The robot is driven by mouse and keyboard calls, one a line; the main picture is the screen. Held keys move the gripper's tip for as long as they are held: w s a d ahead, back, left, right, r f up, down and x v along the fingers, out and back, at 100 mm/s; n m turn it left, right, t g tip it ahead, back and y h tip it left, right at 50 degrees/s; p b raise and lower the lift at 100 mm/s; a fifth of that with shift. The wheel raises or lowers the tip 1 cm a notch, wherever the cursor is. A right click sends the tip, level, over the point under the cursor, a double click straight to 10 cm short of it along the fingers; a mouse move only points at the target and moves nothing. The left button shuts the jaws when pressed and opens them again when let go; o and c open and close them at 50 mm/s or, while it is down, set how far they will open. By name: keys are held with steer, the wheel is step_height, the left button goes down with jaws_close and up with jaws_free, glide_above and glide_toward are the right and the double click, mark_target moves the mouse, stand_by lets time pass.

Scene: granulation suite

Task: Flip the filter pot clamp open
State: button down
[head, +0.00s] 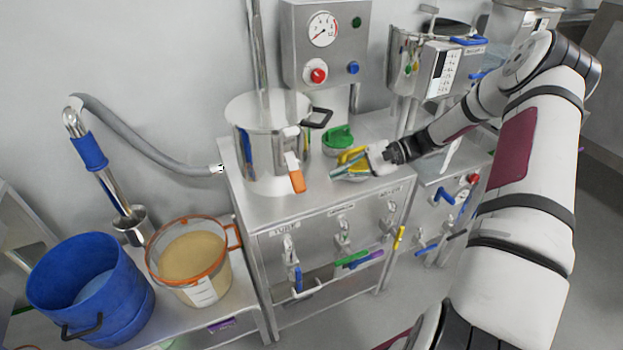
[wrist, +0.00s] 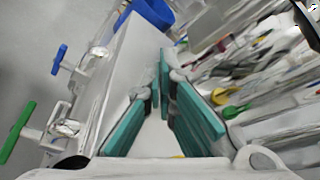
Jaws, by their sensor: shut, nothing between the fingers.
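The filter pot (head: 262,150) is a shiny steel vessel standing on the left end of the steel cabinet. Its clamp (head: 292,160) is on the pot's front right side, with an orange-tipped lever (head: 297,181) hanging down. My gripper (head: 346,170) is shut and empty, to the right of the clamp and apart from it, low over the cabinet top. In the wrist view the teal finger pads (wrist: 163,100) show, but I cannot make out the pot or clamp there.
A green-lidded item (head: 338,139) sits just behind my gripper. A gauge box (head: 325,42) stands behind. Valves with blue and green handles line the cabinet front (head: 330,240). A blue bucket (head: 90,285) and an orange-rimmed tub (head: 195,262) stand at lower left.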

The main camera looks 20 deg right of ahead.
mark_target(295, 173)
steer(key=shift+w+a+f, duration=0.1)
steer(key=shift+w+a, duration=0.1)
steer(key=shift+a, duration=0.05)
steer(key=x, duration=0.9)
steer(key=shift+s+r+p, duration=0.55)
steer(key=shift+s+r, duration=0.25)
steer(key=shift+r, duration=0.2)
steer(key=shift+s+r, duration=0.5)
steer(key=shift+r, duration=0.05)
steer(key=shift+s+r+m+p, duration=0.1)
steer(key=shift+s+m+p, duration=0.05)
steer(key=shift+m+p, duration=0.15)
steer(key=s+r+m+g+p, duration=0.2)
steer(key=s+r+m+g, duration=0.1)
steer(key=r+m, duration=0.3)
steer(key=shift+s+r+m+g+p, duration=0.35)
steer(key=shift+m+g, duration=0.55)
steer(key=shift+m, duration=0.2)
